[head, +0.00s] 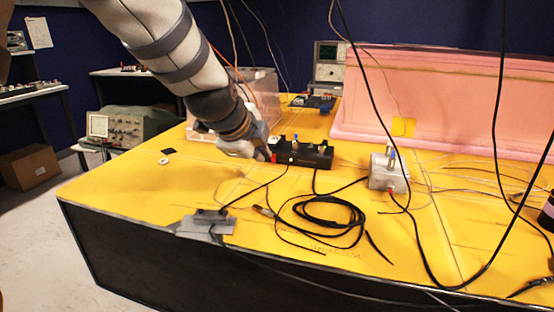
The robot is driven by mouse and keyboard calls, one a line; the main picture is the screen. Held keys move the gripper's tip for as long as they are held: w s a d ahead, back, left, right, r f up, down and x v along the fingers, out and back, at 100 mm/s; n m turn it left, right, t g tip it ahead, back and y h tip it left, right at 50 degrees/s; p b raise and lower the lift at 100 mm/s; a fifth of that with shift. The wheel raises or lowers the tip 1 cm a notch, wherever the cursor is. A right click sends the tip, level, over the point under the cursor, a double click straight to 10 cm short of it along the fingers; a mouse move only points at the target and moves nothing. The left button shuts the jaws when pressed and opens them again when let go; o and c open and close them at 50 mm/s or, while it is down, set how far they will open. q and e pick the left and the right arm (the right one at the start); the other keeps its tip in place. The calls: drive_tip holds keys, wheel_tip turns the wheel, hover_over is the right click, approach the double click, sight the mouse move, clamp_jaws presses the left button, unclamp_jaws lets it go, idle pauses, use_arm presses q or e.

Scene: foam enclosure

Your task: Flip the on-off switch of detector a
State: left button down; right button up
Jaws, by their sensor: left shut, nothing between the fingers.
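A black box (314,157) with small knobs or fittings on top lies on the yellow table. A silver metal box (380,178) with an upright connector on top stands to its right. I cannot read a label that tells which one is detector a, and the on-off switch is too small to make out. My left gripper (266,154) comes down from the upper left, shut and empty, with its fingertips at the left end of the black box. I cannot tell whether they touch it. My right gripper is not in view.
A coiled black cable (330,212) lies in front of the boxes, and loose cables hang at the right. A pink foam block (430,90) and a clear box (258,88) stand behind. The table's left front (120,195) is mostly clear.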

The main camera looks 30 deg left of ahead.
use_arm(q)
drive_tip(key=shift+s, duration=0.1)
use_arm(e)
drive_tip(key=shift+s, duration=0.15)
use_arm(q)
approach(277, 167)
drive_tip(key=f, duration=0.4)
drive_tip(key=shift+w+b, duration=0.25)
drive_tip(key=shift+b, duration=0.15)
drive_tip(key=w, duration=0.2)
drive_tip(key=w+a, duration=0.1)
drive_tip(key=shift+w+f+b, duration=0.25)
drive_tip(key=shift+b, duration=0.1)
drive_tip(key=shift+w, duration=0.3)
drive_tip(key=shift+w+r, duration=0.1)
drive_tip(key=shift+r, duration=0.1)
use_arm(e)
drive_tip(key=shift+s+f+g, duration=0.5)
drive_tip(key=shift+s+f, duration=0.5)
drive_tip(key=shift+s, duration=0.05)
